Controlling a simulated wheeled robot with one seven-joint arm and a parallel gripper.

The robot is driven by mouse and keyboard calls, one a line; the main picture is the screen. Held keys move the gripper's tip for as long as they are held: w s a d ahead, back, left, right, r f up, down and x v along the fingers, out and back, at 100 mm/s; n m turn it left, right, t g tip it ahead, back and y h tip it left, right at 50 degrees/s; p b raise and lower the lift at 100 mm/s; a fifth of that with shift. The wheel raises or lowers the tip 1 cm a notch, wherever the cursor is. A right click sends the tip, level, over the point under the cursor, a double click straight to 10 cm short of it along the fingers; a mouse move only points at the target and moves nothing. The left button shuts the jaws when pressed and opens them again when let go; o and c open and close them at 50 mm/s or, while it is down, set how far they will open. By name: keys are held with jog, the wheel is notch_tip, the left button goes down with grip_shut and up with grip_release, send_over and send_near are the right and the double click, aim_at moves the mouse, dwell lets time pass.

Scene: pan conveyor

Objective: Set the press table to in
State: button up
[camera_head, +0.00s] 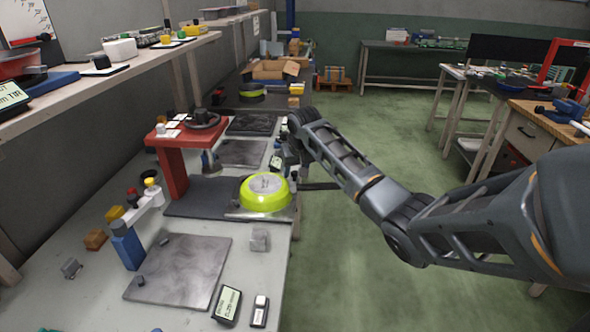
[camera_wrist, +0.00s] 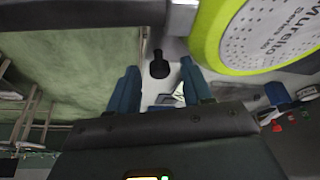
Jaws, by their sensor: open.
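The red press (camera_head: 174,160) stands on the workbench, with its grey press head (camera_head: 210,163) hanging from its arm. The press table (camera_head: 250,215) is a thin plate out at the bench's front edge, to the right of the press head. A yellow-green pan (camera_head: 265,196) lies bottom up on it; its printed base also shows in the wrist view (camera_wrist: 255,35). A black knob (camera_wrist: 159,66) shows between the two blue fingers of my gripper (camera_wrist: 160,72), which are open and apart from it. In the head view my gripper is mostly hidden behind my wrist.
A dark plate (camera_head: 200,198) lies below the press. A blue post (camera_head: 128,247) with a white arm and a flat grey plate (camera_head: 180,272) stand nearer. Small display boxes (camera_head: 228,304) lie at the bench's front. The green floor (camera_head: 345,240) beside the bench is clear.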

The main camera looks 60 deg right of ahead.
grip_shut()
dwell(0.4)
